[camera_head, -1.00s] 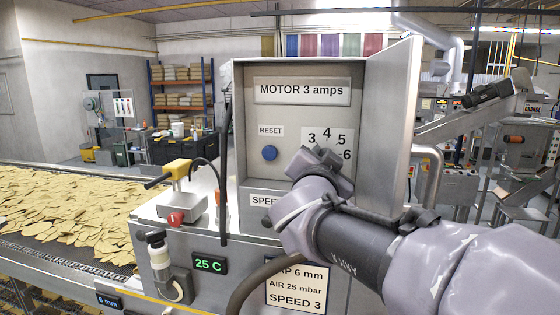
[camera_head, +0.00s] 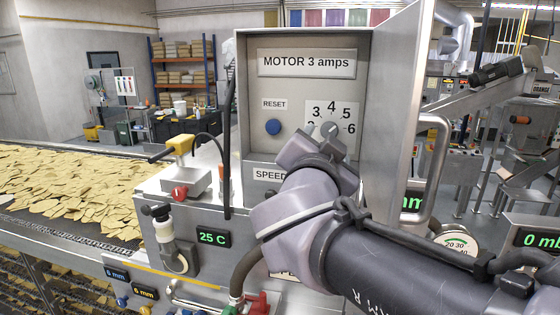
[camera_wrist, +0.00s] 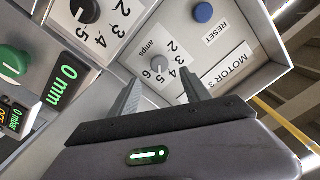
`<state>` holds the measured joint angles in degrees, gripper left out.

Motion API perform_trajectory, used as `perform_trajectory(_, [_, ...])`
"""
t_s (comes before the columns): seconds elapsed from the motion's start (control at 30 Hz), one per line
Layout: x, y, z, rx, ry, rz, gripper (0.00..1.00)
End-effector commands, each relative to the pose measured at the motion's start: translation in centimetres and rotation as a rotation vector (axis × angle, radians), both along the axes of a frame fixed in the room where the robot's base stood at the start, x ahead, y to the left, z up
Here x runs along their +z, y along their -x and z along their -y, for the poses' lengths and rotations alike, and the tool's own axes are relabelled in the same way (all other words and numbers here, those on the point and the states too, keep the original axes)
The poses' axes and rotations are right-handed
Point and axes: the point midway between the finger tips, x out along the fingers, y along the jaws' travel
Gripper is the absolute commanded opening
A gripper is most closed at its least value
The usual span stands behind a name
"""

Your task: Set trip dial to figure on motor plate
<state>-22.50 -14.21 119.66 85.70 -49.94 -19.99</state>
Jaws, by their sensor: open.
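The motor plate (camera_head: 307,62) reads "MOTOR 3 amps" at the top inside an open grey box. Below it is the trip dial (camera_head: 328,130), a small grey knob on a white numbered scale; 3, 4, 5 and 6 are readable, while the lower left is partly hidden. The wrist view shows the dial (camera_wrist: 160,62) with figures 2 to 6 and "amps"; its pointer direction is too small to tell. My gripper (camera_wrist: 160,78) is open, its fingers either side of the dial in that view, with no clear contact. In the head view my gripper (camera_head: 318,143) is just below the dial.
A blue reset button (camera_head: 273,127) is left of the dial. The box's open door (camera_head: 397,110) stands close on the right. A "SPEED" plate (camera_head: 269,174) is below, partly covered by my arm. A conveyor of chips (camera_head: 70,195) runs at left.

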Motion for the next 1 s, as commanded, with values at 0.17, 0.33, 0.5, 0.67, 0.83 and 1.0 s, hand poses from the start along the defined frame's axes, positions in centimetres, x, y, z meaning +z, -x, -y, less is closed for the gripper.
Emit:
perform_trajectory(0.17, [0.0, 5.2, -1.9, 0.007, -0.001, 0.003, 0.56])
perform_trajectory(0.33, [-0.1, 8.3, -2.8, 0.004, -0.001, 0.001, 0.56])
perform_trajectory(0.5, [-0.1, 9.3, -3.0, 0.001, 0.000, -0.002, 0.56])
perform_trajectory(0.67, [0.0, 9.3, -3.0, 0.000, 0.001, -0.002, 0.56])
perform_trajectory(0.83, [0.0, 9.2, -3.0, 0.000, 0.001, -0.002, 0.56])
perform_trajectory(1.0, [-0.1, 9.2, -3.0, 0.001, 0.001, -0.001, 0.56])
